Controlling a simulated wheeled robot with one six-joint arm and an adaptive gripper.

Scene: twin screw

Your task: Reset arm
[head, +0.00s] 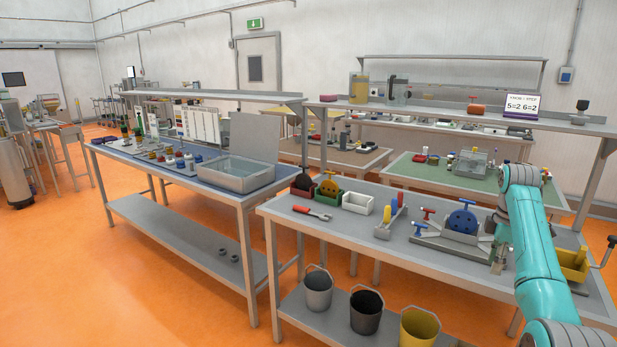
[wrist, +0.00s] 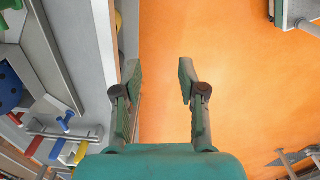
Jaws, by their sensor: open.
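My teal arm reaches over the right end of the near workbench (head: 400,250) in the head view. My gripper (wrist: 160,80) is open and empty in the wrist view, its two fingers apart with only orange floor between them. The bench edge runs along the left of the fingers. In the head view a grey fixture (head: 440,246) with a blue disc (head: 462,221) and red and blue T-handles lies left of my arm. The blue disc also shows at the left edge of the wrist view (wrist: 10,88). My fingertips are hard to make out in the head view.
A red-handled wrench (head: 312,213), a white bin (head: 358,202) and red and green bins stand on the bench's left. A raised shelf (head: 450,113) spans the back. Several buckets (head: 366,312) sit on the lower shelf.

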